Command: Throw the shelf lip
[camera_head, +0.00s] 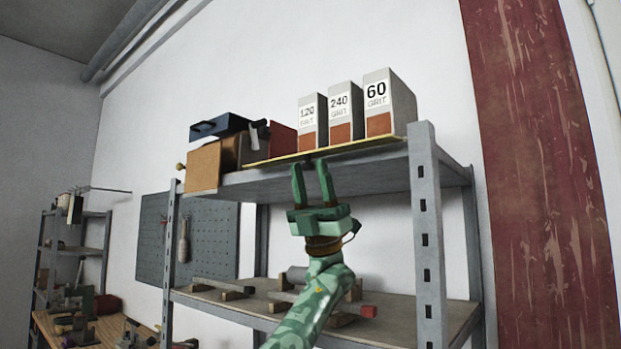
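The shelf lip (355,146) is a thin yellow-edged strip along the front of the top shelf, under three grit boxes. A small dark tab (308,158) shows at its underside near the middle. My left gripper (310,166), green, reaches up from below with its two fingers apart, just under the lip. The dark tab appears between or just behind the fingertips; I cannot tell whether they touch it. My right gripper is not in view.
Boxes marked 120 (313,112), 240 (340,101) and 60 (377,93) stand on the top shelf (225,188). Left of them are a cardboard box (204,166) and a dark blue case (222,125). A grey post (426,230) stands right; the lower shelf (395,311) holds rollers.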

